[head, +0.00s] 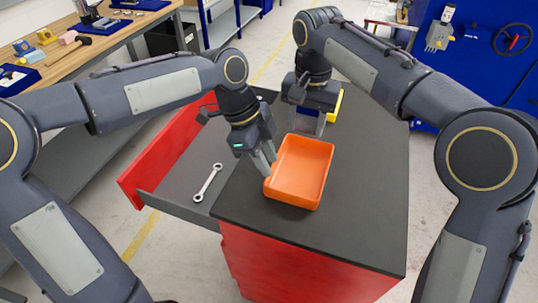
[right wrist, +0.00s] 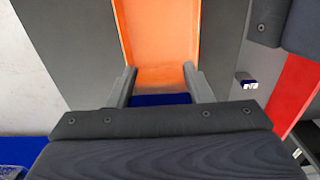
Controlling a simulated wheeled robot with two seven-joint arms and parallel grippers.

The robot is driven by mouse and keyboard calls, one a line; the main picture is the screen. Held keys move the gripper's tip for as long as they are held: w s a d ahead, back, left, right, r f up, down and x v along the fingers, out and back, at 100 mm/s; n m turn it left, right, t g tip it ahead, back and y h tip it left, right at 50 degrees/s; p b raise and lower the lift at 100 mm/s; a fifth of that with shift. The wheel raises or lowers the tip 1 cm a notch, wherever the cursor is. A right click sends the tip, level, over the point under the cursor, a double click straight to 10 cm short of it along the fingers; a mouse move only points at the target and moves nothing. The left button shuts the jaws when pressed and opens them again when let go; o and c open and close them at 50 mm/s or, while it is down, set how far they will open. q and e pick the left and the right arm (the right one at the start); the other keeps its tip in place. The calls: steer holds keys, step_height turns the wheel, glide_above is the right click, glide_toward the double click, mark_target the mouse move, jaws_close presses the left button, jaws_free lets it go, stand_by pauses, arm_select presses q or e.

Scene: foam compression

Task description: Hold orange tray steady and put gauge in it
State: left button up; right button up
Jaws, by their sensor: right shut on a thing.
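The orange tray (head: 300,172) sits on the dark top of the red cabinet, open side up and empty in the head view. My left gripper (head: 269,168) is at the tray's left wall, its fingertips at the rim; whether they pinch it cannot be made out. My right gripper (head: 308,130) is just beyond the tray's far edge, pointing down. In the right wrist view a blue piece (right wrist: 160,99), seemingly the gauge, spans the gap between its fingers, with the orange tray (right wrist: 157,35) behind it. The gauge is hardly visible in the head view.
An open red-fronted drawer (head: 165,155) is left of the top, with a wrench (head: 208,183) in it. A yellow object (head: 335,105) stands behind my right gripper. The cabinet top (head: 365,200) is clear right of and in front of the tray.

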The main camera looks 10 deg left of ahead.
mark_target(287, 193)
arm_select(q)
steer(key=x, duration=1.2)
steer(key=shift+w+d, duration=0.1)
steer(key=shift+d, duration=0.15)
jaws_close()
